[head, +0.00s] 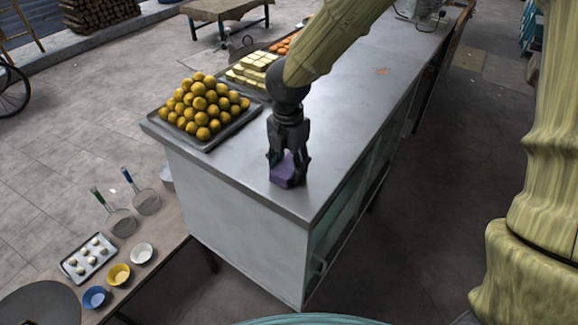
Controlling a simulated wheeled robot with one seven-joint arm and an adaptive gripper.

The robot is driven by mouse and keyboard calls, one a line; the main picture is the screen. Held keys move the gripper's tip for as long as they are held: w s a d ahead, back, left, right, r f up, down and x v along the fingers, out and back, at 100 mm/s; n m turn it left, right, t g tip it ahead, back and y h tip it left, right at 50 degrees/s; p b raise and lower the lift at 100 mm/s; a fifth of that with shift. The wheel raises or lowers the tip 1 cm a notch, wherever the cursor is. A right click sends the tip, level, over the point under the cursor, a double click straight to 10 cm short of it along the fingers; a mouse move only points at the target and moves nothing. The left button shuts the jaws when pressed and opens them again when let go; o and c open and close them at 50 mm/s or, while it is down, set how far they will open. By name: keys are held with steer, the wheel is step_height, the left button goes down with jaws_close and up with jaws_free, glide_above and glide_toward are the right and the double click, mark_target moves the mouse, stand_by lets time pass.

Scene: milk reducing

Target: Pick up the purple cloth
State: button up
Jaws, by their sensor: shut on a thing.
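The purple cloth (283,174) is a small, folded-looking purple lump on the grey counter top (345,125), near its front end. My gripper (288,160) points down over it, with its dark fingers shut on the cloth. The cloth shows between and just below the fingers. It is at or very near the counter surface; I cannot tell whether it touches. The fingers hide part of it.
A tray of stacked yellow balls (205,103) stands left of my gripper. Pale blocks (250,68) and orange pieces (284,43) lie behind it. A lower table at left holds bowls (118,274) and strainers (146,201). The counter's right side is mostly clear.

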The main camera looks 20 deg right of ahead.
mark_target(289, 164)
steer(key=shift+w+r+b, duration=0.15)
steer(key=shift+r+b, duration=0.3)
steer(key=shift+r, duration=0.05)
step_height(289, 164, up, 2)
steer(key=shift+r+b, duration=0.1)
steer(key=shift+b, duration=0.35)
steer(key=s+a+r+b, duration=0.1)
steer(key=s+b, duration=0.3)
steer(key=s, duration=1.2)
steer(key=shift+a+r, duration=0.2)
steer(key=shift+r, duration=0.15)
steer(key=shift+s, duration=0.1)
